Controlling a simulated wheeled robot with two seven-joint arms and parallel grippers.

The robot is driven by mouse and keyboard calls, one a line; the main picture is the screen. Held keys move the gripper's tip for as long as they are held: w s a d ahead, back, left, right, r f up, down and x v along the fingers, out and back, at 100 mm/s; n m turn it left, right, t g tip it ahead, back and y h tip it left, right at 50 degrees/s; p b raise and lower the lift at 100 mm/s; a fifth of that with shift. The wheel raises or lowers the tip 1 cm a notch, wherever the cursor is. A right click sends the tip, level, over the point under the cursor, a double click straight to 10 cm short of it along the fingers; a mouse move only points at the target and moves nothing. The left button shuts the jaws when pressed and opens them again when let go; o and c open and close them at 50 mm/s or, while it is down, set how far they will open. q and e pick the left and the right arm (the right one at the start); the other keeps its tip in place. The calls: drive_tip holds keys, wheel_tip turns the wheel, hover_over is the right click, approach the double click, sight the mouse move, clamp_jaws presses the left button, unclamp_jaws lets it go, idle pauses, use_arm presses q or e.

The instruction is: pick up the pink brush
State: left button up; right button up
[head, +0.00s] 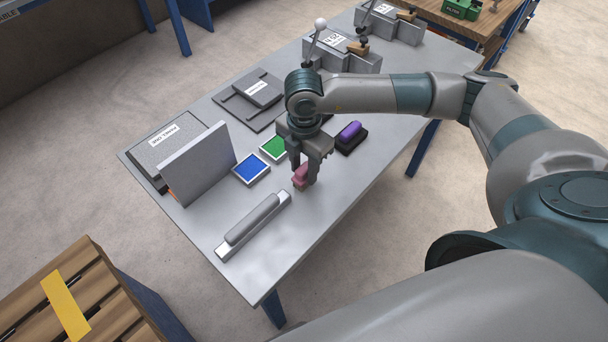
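The pink brush (301,175) is on or just above the grey table, near its front right edge. My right gripper (304,179) points down over it, with one finger on each side of the pink part. The fingers look close to the brush, but I cannot tell whether they touch it or whether the brush is lifted. My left gripper is not in the head view.
A blue pad (251,168) and a green pad (274,148) lie left of the brush. A purple-topped black brush (350,134) is behind right. A grey-handled bar (252,222) lies in front left. An upright grey panel (199,163) stands farther left. The table's front right is clear.

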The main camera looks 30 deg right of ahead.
sight(304, 167)
drive_tip(key=c, duration=0.6)
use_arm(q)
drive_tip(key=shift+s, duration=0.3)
